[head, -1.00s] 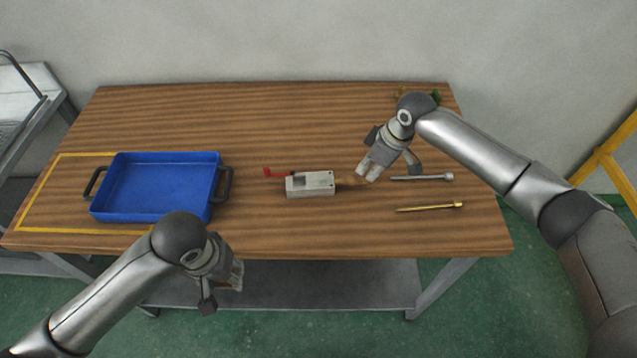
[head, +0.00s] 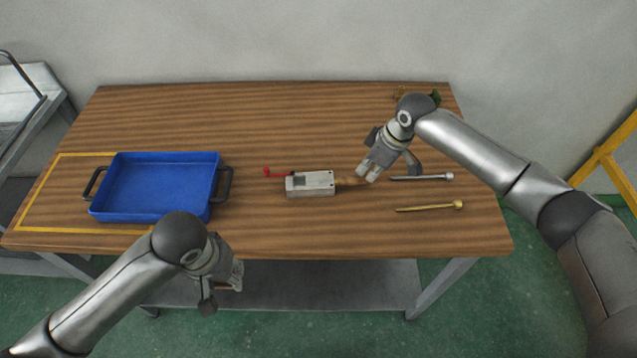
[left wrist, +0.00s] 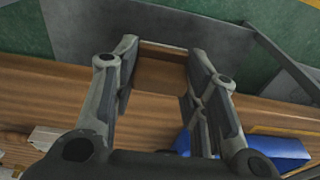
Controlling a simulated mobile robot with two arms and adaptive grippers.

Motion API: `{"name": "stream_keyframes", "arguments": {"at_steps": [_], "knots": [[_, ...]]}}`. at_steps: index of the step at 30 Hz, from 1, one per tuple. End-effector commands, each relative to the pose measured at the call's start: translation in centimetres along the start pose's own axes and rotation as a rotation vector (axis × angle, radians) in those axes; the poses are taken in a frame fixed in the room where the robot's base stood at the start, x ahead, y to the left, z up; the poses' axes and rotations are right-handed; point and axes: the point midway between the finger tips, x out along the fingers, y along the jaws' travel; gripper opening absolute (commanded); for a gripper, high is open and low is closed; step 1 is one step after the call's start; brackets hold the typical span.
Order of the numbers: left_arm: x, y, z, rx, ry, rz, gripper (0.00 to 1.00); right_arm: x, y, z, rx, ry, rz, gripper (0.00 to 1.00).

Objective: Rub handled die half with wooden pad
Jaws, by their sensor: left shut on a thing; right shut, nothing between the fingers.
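The handled die half (head: 311,183) is a grey metal block lying on the table's middle. Its wooden handle (head: 347,181) points right. My right gripper (head: 367,174) is shut at the handle's right end, with nothing held; whether it touches the handle is unclear. My left gripper (head: 237,274) is in front of the table's front edge, right of the blue tray. In the left wrist view it is shut on a brown wooden pad (left wrist: 160,76) between its fingers. The pad is hard to make out in the head view. The block's corner also shows in the left wrist view (left wrist: 43,138).
A blue tray (head: 213,190) with dark handles sits on the left of the wooden table (head: 270,115). A silver rod (head: 425,177) and a brass rod (head: 428,208) lie right.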

Motion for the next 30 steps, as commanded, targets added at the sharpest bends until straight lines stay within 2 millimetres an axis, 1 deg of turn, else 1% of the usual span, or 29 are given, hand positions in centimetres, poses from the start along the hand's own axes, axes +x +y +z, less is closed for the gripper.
{"name": "stream_keyframes", "arguments": {"at_steps": [30], "knots": [[0.8,0.0,0.1,0.0,0.0,0.0,0.21,2.0,-0.1,0.6,0.0,0.0,-0.001,0.0]]}}
